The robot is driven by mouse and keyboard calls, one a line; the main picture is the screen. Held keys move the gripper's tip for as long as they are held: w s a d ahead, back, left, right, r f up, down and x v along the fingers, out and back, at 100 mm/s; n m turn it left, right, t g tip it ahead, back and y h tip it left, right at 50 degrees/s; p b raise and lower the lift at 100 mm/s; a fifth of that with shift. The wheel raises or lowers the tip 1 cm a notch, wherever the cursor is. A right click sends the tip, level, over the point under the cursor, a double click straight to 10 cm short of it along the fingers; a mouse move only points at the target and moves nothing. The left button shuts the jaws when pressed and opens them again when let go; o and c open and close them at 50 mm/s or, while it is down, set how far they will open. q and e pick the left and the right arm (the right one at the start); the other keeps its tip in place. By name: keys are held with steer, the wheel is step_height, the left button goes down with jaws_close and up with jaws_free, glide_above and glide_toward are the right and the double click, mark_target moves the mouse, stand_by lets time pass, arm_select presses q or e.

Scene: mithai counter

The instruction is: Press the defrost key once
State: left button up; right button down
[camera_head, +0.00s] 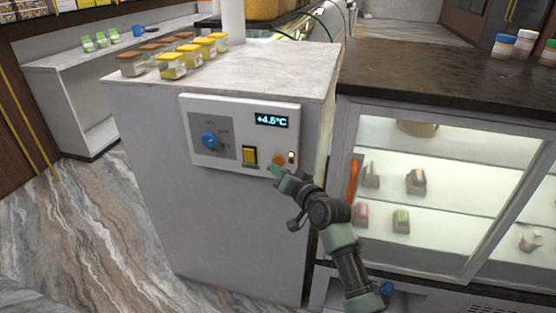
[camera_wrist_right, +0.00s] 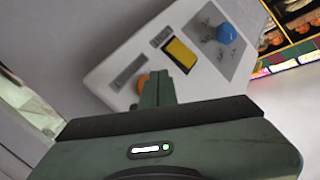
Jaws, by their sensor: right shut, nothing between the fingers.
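A white control panel (camera_head: 240,108) is on the front of the grey counter. It carries a blue knob (camera_head: 210,140), a yellow rocker key (camera_head: 250,155), an orange round button (camera_head: 278,159) and a lit display (camera_head: 271,121) reading about +4.5°C. The key labels are too small to read. My right gripper (camera_head: 273,169) is shut and empty, its tips at the lower edge of the orange button. In the right wrist view, the fingers (camera_wrist_right: 160,88) partly cover the orange button (camera_wrist_right: 143,80), beside the yellow key (camera_wrist_right: 181,54). I cannot tell whether they touch the button. My left gripper is out of view.
Several jars (camera_head: 172,66) with yellow and brown lids stand on the marble countertop (camera_head: 260,64). A glass display case (camera_head: 430,185) with sweets stands close to the right of the counter. The marble floor (camera_head: 90,230) at left is clear.

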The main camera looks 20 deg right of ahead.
steer(key=shift+s+a, duration=0.1)
steer(key=s+a+p, duration=0.1)
steer(key=s, duration=0.1)
steer(key=s+a+p, duration=0.1)
steer(key=s+p, duration=0.1)
steer(key=shift+a, duration=0.4)
steer(key=shift+f, duration=0.1)
stand_by(0.7)
